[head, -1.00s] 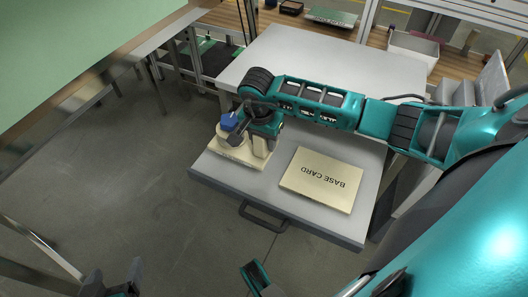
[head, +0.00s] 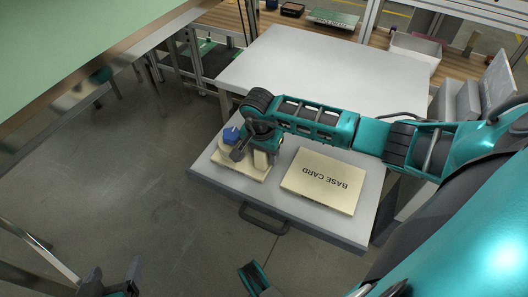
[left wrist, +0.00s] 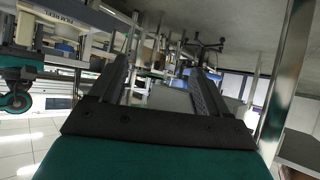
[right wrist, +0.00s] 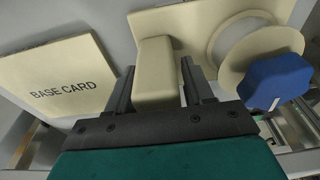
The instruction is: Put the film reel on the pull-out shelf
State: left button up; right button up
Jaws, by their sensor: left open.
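The film reel appears to be the cream piece (head: 228,166) with a flat base, a round ring and a blue knob (head: 231,135). It is over the left part of the grey pull-out shelf (head: 215,184); I cannot tell whether it touches. In the right wrist view, the ring (right wrist: 232,62) is at the right and an upright cream block (right wrist: 156,75) stands between my right gripper's fingers (right wrist: 160,85). The right gripper seems shut on this block; in the head view it (head: 256,150) is partly hidden. My left gripper (left wrist: 165,75) is open and empty, away from the shelf.
A cream board marked BASE CARD (head: 323,181) lies on the shelf's right part. The shelf has a dark front handle (head: 263,220). A pale tabletop (head: 330,70) is above and behind it. A green-topped table (head: 80,50) stands at upper left. Open floor lies left of the shelf.

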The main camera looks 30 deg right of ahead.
jog(key=shift+o, duration=1.1)
jog(key=shift+r, duration=0.15)
